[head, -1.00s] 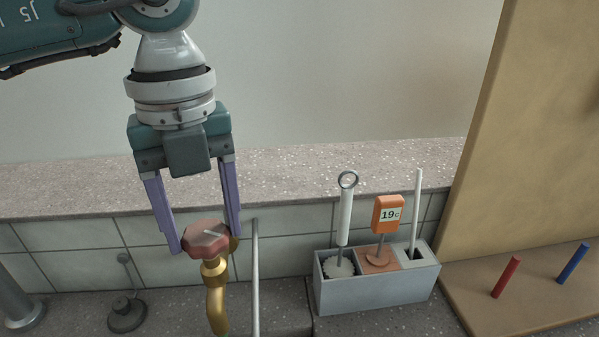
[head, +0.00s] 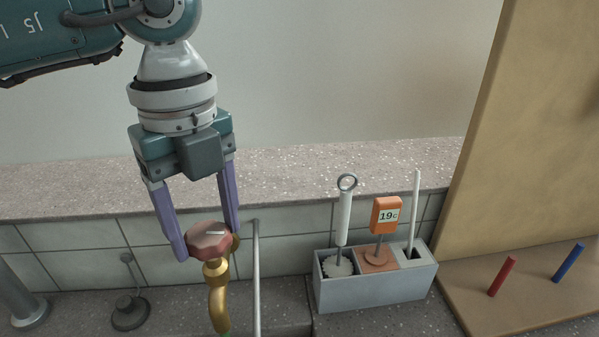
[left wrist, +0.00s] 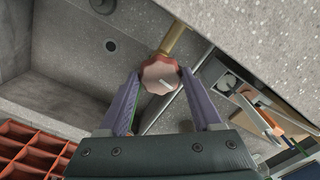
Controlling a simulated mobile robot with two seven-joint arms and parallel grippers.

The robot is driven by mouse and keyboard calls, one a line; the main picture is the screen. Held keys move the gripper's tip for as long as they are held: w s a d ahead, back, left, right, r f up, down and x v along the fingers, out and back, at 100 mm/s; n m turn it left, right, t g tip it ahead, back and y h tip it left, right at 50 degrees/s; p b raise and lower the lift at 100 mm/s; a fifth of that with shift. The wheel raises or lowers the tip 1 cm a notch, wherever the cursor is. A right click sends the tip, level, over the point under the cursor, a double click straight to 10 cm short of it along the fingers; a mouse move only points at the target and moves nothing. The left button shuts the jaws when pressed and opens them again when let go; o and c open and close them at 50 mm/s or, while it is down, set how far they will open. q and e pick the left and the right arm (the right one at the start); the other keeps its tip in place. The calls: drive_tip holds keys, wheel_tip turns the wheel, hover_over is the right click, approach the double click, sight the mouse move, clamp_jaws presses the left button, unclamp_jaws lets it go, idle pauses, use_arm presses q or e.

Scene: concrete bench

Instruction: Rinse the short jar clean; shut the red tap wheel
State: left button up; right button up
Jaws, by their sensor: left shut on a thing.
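The red tap wheel (head: 209,239) sits on top of a brass tap (head: 217,290) with a curved neck. My left gripper (head: 209,246) points down with its purple fingers on either side of the wheel, shut on it. In the left wrist view, the wheel (left wrist: 160,74) lies between the two fingertips, with a pale mark on its face. No water shows under the tap in these views. The short jar is not in view. My right gripper is not in view.
A pale rod (head: 256,280) stands beside the tap. A board with red (head: 503,277) and blue pegs is at right. An orange-red rack (left wrist: 30,150) shows in the wrist view.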

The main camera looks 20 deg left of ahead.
sight(207, 233)
use_arm(q)
drive_tip(key=o, duration=1.3)
drive_tip(key=shift+o, duration=0.2)
wheel_tip(207, 233, up, 10)
